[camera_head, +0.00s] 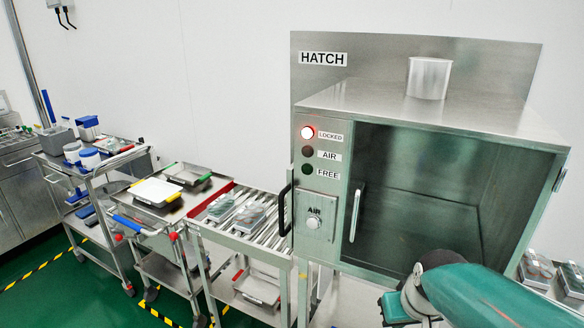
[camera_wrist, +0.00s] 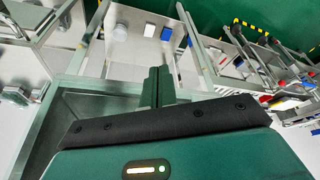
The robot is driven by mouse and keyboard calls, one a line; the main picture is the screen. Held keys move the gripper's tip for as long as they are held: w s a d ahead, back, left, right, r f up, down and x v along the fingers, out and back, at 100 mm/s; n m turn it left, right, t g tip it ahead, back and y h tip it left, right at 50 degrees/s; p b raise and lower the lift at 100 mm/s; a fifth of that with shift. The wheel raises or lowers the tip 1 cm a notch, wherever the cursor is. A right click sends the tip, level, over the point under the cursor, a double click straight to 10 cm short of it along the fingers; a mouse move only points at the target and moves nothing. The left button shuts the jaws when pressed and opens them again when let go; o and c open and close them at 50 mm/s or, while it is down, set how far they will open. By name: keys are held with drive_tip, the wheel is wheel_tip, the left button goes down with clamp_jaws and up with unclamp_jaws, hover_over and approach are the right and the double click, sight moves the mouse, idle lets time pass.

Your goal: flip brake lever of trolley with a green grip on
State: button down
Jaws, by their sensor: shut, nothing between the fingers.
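I cannot pick out a trolley with a green grip, or its brake lever, in either view. In the head view a steel trolley (camera_head: 150,232) with a blue grip (camera_head: 127,224) and red knob-like ends stands left of the roller conveyor. Another steel trolley (camera_head: 97,170) stands farther left, loaded with containers; its grip colour is unclear. My gripper (camera_wrist: 158,84) is shut and empty in the wrist view, its two green fingers together. In the head view my arm is at the lower right, in front of the hatch, far from both trolleys.
A yellow-edged tray (camera_head: 155,191) lies on the near trolley. Green floor (camera_head: 45,290) with yellow-black tape is open at lower left.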

drive_tip(key=s+a+r+t, duration=0.1)
drive_tip(key=s+a+r, duration=0.4)
drive_tip(key=s+r, duration=0.3)
drive_tip(key=shift+s+a+m+t, duration=0.25)
drive_tip(key=shift+m+t, duration=0.05)
